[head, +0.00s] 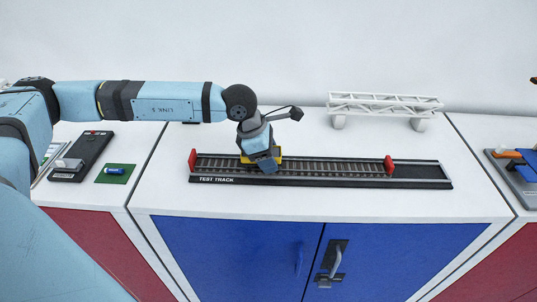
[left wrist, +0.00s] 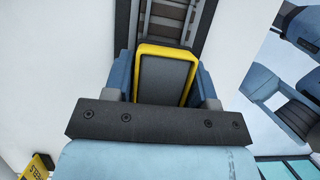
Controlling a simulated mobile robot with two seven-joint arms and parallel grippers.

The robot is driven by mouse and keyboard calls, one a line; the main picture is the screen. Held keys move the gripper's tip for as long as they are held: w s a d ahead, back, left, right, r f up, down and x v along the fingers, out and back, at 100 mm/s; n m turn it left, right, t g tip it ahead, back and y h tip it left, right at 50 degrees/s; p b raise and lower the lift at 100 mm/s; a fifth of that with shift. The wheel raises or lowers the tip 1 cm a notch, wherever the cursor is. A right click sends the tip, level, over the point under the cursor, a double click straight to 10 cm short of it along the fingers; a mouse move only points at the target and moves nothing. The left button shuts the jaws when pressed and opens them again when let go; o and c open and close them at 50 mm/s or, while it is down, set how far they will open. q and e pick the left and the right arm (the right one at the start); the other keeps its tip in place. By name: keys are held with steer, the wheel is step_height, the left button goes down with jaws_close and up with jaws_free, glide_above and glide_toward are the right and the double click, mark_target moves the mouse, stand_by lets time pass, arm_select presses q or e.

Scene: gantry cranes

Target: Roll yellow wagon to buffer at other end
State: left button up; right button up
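The yellow wagon (left wrist: 165,78) has a yellow rim and a dark grey top. In the head view it sits on the test track (head: 330,181), left of the middle, mostly hidden behind my left gripper (head: 266,163). In the left wrist view my left gripper (left wrist: 163,82) has one finger on each side of the wagon, close against it; it appears shut on it. A red buffer (head: 193,160) stands at the track's left end and another red buffer (head: 389,165) toward the right end. My right gripper is not in view.
Rails between the wagon and the right buffer are clear. A white truss gantry (head: 385,103) stands behind the track at the right. A dark device (head: 82,157) and a green pad (head: 115,174) lie on the left counter. Blue cabinet doors (head: 240,250) are below.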

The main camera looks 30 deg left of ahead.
mark_target(367, 168)
arm_select(q)
steer(key=c, duration=0.4)
steer(key=shift+w+d+b, duration=0.3)
steer(key=shift+w+d, duration=0.1)
steer(key=shift+d, duration=0.25)
steer(key=shift+w+d+b, duration=0.25)
steer(key=shift+w+d, duration=0.1)
steer(key=shift+d, duration=0.25)
steer(key=shift+c, duration=0.2)
steer(key=shift+w+d+f+b, duration=0.1)
steer(key=shift+w+d+b, duration=0.3)
steer(key=shift+d, duration=0.35)
steer(key=shift+w+d+b, duration=0.2)
steer(key=shift+w+d, duration=0.3)
steer(key=shift+d, duration=0.2)
steer(key=shift+w+d+f+b, duration=0.1)
steer(key=shift+w+d+b, duration=0.7)
steer(key=shift+d, duration=0.85)
steer(key=shift+w+d+b, duration=0.5)
steer(key=shift+w+d, duration=0.65)
steer(key=shift+d, duration=0.5)
steer(key=shift+w+d+f+b, duration=0.1)
steer(key=shift+w+d+b, duration=0.7)
steer(key=shift+d, duration=0.85)
steer(key=shift+w+d, duration=0.7)
steer(key=shift+d, duration=0.2)
